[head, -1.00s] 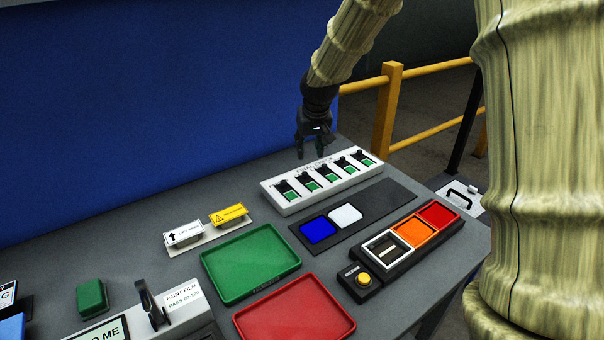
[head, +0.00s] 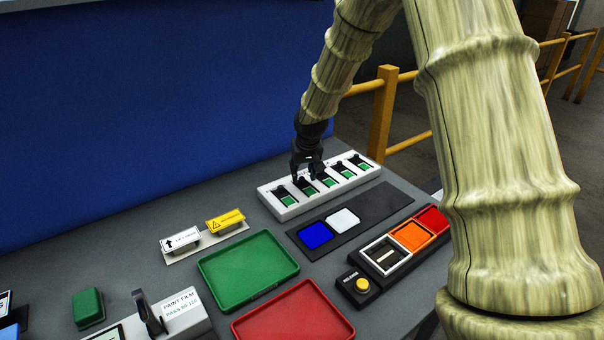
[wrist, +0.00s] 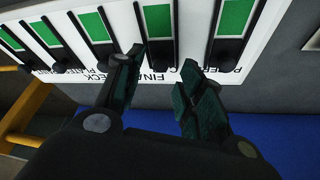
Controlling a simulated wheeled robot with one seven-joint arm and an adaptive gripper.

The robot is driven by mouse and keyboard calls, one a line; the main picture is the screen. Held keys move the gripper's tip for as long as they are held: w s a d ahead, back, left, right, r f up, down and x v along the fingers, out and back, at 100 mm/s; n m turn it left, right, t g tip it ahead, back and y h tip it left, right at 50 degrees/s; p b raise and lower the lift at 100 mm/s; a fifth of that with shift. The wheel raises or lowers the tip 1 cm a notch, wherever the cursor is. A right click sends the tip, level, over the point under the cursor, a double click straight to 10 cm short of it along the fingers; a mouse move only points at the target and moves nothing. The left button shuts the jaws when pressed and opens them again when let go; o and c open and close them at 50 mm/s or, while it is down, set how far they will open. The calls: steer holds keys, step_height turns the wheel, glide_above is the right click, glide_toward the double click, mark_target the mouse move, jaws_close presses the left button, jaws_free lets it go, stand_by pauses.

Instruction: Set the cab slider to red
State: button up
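The slider (head: 366,257) is a white square frame on a long dark track at the right of the bench. It sits at the near-left end, beside an orange section (head: 411,235); a red section (head: 433,218) lies at the far end. A yellow button (head: 362,285) with a "RELEASE" label is at the near end of the track. My gripper (head: 308,178) is away from the slider, down at a white panel of switches. In the wrist view its fingers (wrist: 163,62) are apart, on either side of one black lever, with nothing visibly gripped.
The white switch panel (head: 285,211) has several black levers with green windows. A dark mat (head: 372,206) with blue (head: 316,234) and white (head: 343,218) tiles lies between panel and slider. Green (head: 248,268) and red (head: 293,315) trays are nearer. A yellow railing (head: 384,110) stands behind.

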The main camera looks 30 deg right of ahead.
steer(key=shift+x, duration=1)
jaws_close()
